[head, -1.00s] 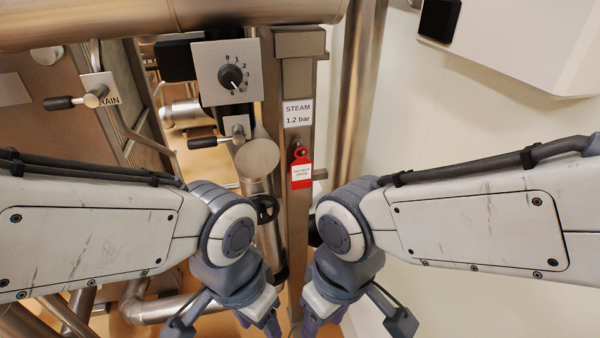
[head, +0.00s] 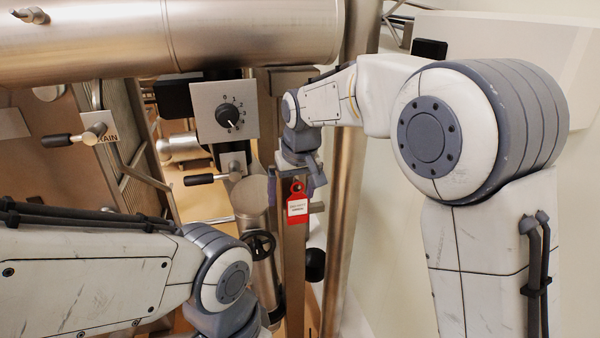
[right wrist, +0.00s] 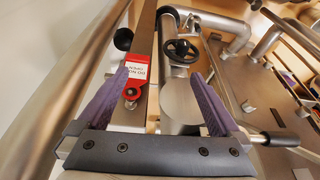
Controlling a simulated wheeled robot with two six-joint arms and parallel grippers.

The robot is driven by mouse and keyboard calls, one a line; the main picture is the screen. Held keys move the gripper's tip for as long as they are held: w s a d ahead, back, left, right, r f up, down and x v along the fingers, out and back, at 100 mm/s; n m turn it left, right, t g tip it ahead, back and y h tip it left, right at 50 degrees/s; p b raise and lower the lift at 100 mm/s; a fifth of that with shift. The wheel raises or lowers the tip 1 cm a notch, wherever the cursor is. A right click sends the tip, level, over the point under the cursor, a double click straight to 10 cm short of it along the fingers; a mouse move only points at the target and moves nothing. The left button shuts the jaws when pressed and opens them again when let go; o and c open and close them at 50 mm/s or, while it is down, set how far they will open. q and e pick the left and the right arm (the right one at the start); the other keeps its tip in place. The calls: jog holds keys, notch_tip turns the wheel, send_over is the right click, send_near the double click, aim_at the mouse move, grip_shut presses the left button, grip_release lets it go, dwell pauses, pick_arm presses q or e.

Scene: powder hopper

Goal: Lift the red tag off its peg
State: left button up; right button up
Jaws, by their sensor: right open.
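The red tag (head: 297,210) with a white label hangs on its peg (head: 297,187) on the upright metal post. My right gripper (head: 303,178) is just above the tag in the head view and partly overlaps the post. In the right wrist view my right gripper (right wrist: 152,100) is open, with purple fingers spread wide. The red tag (right wrist: 139,72) shows between them, nearer the left finger, and nothing is gripped. Whether a finger touches the tag cannot be told. My left wrist shows low in the head view; its fingers are out of the picture.
A dial panel (head: 224,110) and a lever handle (head: 213,178) are left of the post. A handwheel (head: 260,245) and a black knob (head: 315,264) are lower down. A thick horizontal pipe (head: 250,40) crosses above. A vertical pipe (head: 345,225) stands right of the post.

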jog(key=m+t, duration=0.1)
send_near(298, 198)
jog(key=r, duration=0.1)
jog(key=p+x, duration=0.3)
jog(key=x, duration=0.6)
jog(key=shift+f, duration=0.4)
jog(key=c, duration=1.2)
jog(key=shift+r+p, duration=0.6)
jog(key=shift+r, duration=0.1)
